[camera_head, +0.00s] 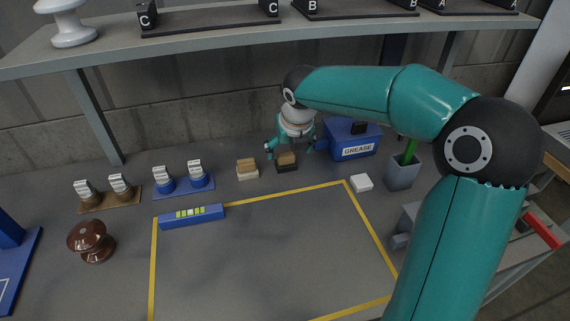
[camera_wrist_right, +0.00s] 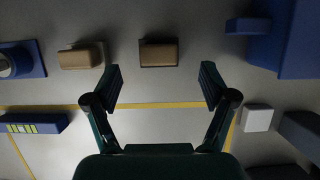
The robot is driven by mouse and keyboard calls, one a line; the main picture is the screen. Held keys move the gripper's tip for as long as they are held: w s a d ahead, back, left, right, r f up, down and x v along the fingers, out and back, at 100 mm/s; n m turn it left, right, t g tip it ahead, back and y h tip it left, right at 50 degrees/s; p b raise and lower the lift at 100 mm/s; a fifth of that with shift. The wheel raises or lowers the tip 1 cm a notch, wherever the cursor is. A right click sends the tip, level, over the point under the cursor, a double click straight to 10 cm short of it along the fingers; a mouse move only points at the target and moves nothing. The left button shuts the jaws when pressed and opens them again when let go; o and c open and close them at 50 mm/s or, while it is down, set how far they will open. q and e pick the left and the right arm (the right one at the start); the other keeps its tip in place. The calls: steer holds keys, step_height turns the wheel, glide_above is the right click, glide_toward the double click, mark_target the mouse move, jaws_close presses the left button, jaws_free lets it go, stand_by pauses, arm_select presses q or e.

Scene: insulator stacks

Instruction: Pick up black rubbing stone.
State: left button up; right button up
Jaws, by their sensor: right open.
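The black rubbing stone (camera_head: 287,166) is a small block with a black base and a brown top. It rests on the grey table behind the yellow outline. In the right wrist view the stone (camera_wrist_right: 158,54) lies just ahead of the fingertips, slightly left of the middle between them. My right gripper (camera_head: 290,151) is open and empty, with its fingers spread above and around the stone's position; contact cannot be told. The fingers also show in the right wrist view (camera_wrist_right: 161,82). My left gripper is not in view.
A pale rubbing stone (camera_head: 247,174) with a brown top sits close on the left. A blue grease box (camera_head: 352,148) stands close on the right. A white block (camera_head: 361,183) and a grey pot (camera_head: 403,173) lie farther right. A shelf (camera_head: 220,35) runs above. The outlined area is clear.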

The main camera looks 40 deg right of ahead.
mark_target(285, 153)
steer(key=x, duration=0.2)
steer(key=b+x, duration=0.1)
steer(key=x, duration=0.2)
steer(key=shift+w+f, duration=0.1)
steer(key=shift+w, duration=0.2)
steer(key=c, duration=1.4)
steer(key=shift+o, duration=0.2)
step_height(285, 153, up, 2)
steer(key=shift+p, duration=0.35)
step_height(285, 153, up, 2)
steer(key=shift+r, duration=0.1)
steer(key=s+a, duration=0.3)
steer(key=s, duration=0.2)
steer(key=s+a, duration=0.2)
steer(key=s, duration=0.3)
steer(key=s+a+b, duration=0.1)
steer(key=s+a, duration=0.2)
steer(key=s, duration=0.2)
steer(key=shift+s+a+f, duration=0.25)
steer(key=shift+s+a, duration=0.05)
steer(key=shift+s, duration=0.1)
